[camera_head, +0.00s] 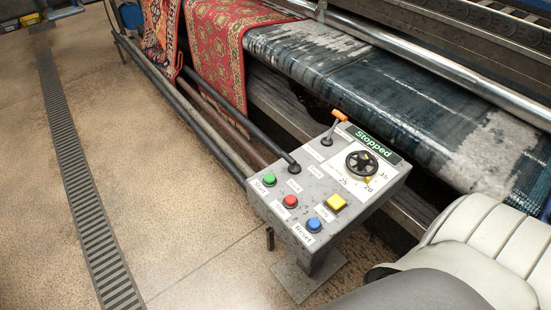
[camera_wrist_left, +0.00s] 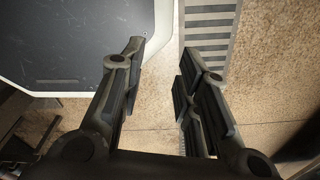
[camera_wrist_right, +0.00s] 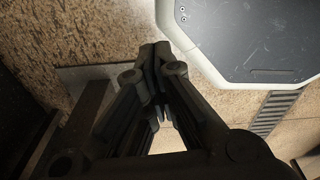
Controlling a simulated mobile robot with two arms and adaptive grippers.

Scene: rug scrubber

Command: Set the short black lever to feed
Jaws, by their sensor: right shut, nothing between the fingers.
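The grey control box (camera_head: 268,205) stands on a post right of centre in the head view. A black lever (camera_head: 272,145) rises from a round black base on its left part and leans far to the upper left; its far end is hard to tell from the pipes behind. Small labels lie near the base, too small to read surely. A second lever with an orange grip (camera_head: 340,116) stands at the box's back edge. My left gripper (camera_wrist_left: 163,65) is open and empty over the floor. My right gripper (camera_wrist_right: 155,52) is shut and empty. Neither gripper shows in the head view.
The box has green (camera_head: 269,179), red (camera_head: 290,201), yellow (camera_head: 335,202) and blue (camera_head: 314,225) buttons, a black dial (camera_head: 361,163) and a "Stopped" sign (camera_head: 374,144). Pipes, red rugs (camera_head: 228,50) and a wet dark rug (camera_head: 420,95) lie behind. The floor at left is clear.

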